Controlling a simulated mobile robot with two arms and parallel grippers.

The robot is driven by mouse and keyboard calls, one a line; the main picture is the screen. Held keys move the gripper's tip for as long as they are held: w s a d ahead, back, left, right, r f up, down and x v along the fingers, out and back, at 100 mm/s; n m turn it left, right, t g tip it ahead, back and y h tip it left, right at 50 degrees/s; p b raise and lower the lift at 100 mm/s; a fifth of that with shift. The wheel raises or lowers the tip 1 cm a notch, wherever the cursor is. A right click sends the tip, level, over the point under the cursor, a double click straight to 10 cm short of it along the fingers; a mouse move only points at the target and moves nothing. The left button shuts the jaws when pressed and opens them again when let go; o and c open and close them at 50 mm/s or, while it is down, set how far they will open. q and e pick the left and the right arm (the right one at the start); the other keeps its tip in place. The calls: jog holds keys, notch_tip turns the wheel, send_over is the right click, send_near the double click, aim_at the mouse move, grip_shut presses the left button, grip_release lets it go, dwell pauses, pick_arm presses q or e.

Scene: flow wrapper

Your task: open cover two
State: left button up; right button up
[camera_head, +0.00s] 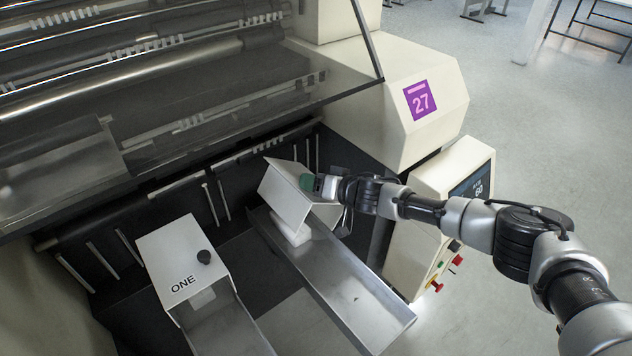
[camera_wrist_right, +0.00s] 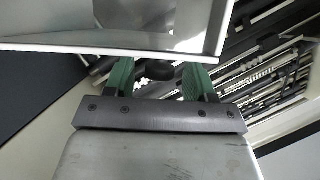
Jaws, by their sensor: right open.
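The right-hand white cover (camera_head: 287,199), which I take to be cover two, sits over the far end of a metal chute and looks tilted compared with the cover beside it. My right gripper (camera_head: 308,183) is at its right upper side. In the wrist view, the cover's pale edge (camera_wrist_right: 110,47) crosses in front of the gripper's green fingers (camera_wrist_right: 157,80). The fingers are apart, with a dark rounded shape, possibly the cover's knob, between or behind them. I cannot tell whether they touch it. The knob is hidden in the head view. My left gripper is out of view.
The cover marked ONE (camera_head: 170,250), with a black knob, is down on the left chute. The right metal chute (camera_head: 345,290) runs toward the front. A control panel (camera_head: 452,200) stands close under my right arm. A glass guard (camera_head: 240,90) hangs above.

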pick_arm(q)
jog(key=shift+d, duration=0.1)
pick_arm(e)
jog(key=shift+c, duration=1.1)
grip_shut()
jog(key=shift+w+d+m, duration=0.4)
jog(key=shift+w+d, duration=0.05)
jog(key=shift+d, duration=0.25)
pick_arm(q)
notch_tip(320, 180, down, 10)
jog(key=b, duration=1)
pick_arm(e)
jog(key=w+d+f+m+y, duration=0.1)
jog(key=w+d+m+y, duration=0.2)
jog(key=d, duration=0.4)
jog(key=shift+w+d+f+m, duration=0.2)
jog(key=shift+w+f+m, duration=0.15)
jog(key=shift+w+m, duration=0.55)
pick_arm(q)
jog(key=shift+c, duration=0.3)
